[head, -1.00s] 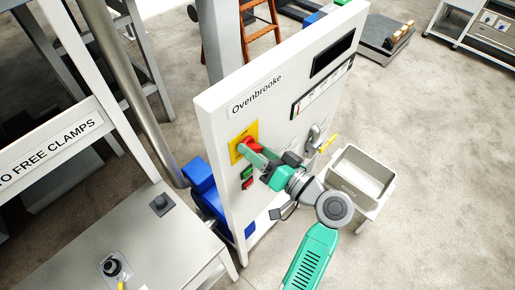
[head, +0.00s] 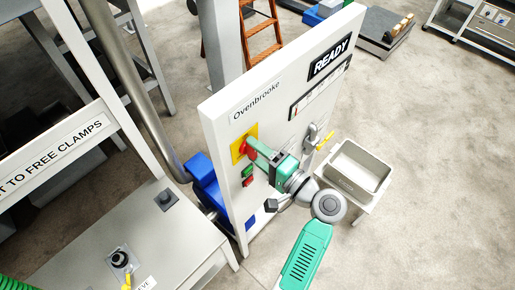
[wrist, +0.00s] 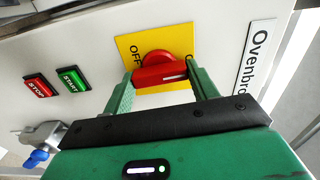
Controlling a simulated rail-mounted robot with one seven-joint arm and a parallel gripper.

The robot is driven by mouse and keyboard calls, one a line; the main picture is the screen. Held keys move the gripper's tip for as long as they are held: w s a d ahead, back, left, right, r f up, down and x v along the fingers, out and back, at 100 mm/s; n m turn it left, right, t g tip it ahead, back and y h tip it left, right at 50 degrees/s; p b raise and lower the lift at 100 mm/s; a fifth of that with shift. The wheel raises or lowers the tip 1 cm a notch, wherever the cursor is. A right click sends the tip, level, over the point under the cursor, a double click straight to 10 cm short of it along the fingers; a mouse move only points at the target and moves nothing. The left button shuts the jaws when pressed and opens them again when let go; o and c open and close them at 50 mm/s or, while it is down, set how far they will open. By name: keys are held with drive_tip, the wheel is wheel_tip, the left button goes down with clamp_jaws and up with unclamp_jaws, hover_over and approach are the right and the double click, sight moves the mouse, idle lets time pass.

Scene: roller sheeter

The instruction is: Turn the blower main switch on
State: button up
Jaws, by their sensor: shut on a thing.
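The blower main switch is a red rotary handle (head: 246,148) on a yellow plate (head: 237,154), on the white Ovenbrooke panel (head: 285,118). In the wrist view the red handle (wrist: 160,75) lies between my fingertips, against the yellow plate (wrist: 128,45). The plate shows OFF on one side; a second label on the right is mostly hidden by my finger. My green gripper (head: 255,150) is shut on the handle; it also shows in the wrist view (wrist: 162,84). The panel's display (head: 330,58) reads READY.
A green START button (wrist: 73,79) and a red STOP button (wrist: 39,85) sit beside the switch. A padlock-like grey fitting with a yellow tag (head: 325,140) hangs on the panel to the right. A beige bin (head: 346,178) stands beside the panel.

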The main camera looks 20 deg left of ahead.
drive_tip(key=shift+m, duration=0.4)
drive_tip(key=o, duration=1)
drive_tip(key=b+v, duration=0.1)
drive_tip(key=v, duration=0.7)
